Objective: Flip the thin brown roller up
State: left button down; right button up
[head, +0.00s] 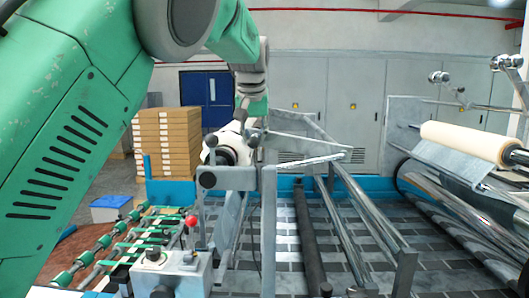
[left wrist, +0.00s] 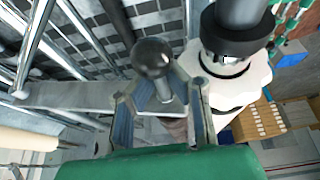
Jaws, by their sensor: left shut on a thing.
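My left gripper (head: 244,114) reaches down from the upper left to the near end of the metal frame. In the left wrist view its two fingers (left wrist: 163,105) are shut on the stem of a black ball knob (left wrist: 153,58); the ball stands out beyond the fingertips. A thin dark roller (head: 308,240) runs lengthwise over the checkered bed. It looks nearly black, so I cannot tell whether it is the brown one. A dark rod also shows in the left wrist view (left wrist: 115,20). My right gripper is out of view.
A white fitting with a black cylinder (left wrist: 235,40) stands close beside the knob. Metal frame bars (head: 268,230) and a control box with a red knob (head: 190,222) are near. A beige roll (head: 465,141) is at right. Stacked boxes (head: 166,145) stand behind.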

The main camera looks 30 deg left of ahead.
pick_arm(q)
jog(key=shift+g+y, duration=0.3)
jog(key=shift+y, duration=0.2)
jog(key=r, duration=0.4)
jog(key=shift+w+r, duration=0.3)
jog(key=shift+r, duration=0.05)
jog(key=shift+w+d+r, duration=0.15)
jog(key=shift+d+r, duration=0.1)
jog(key=shift+d, duration=0.2)
jog(key=shift+w+d+r, duration=0.15)
jog(key=shift+d+r, duration=0.1)
jog(key=shift+d, duration=0.2)
jog(key=c, duration=1.8)
grip_release()
jog(key=shift+a, duration=0.15)
jog(key=shift+o, duration=1)
jog(key=shift+a, duration=0.15)
jog(key=v, duration=1.1)
jog(key=shift+r, duration=0.2)
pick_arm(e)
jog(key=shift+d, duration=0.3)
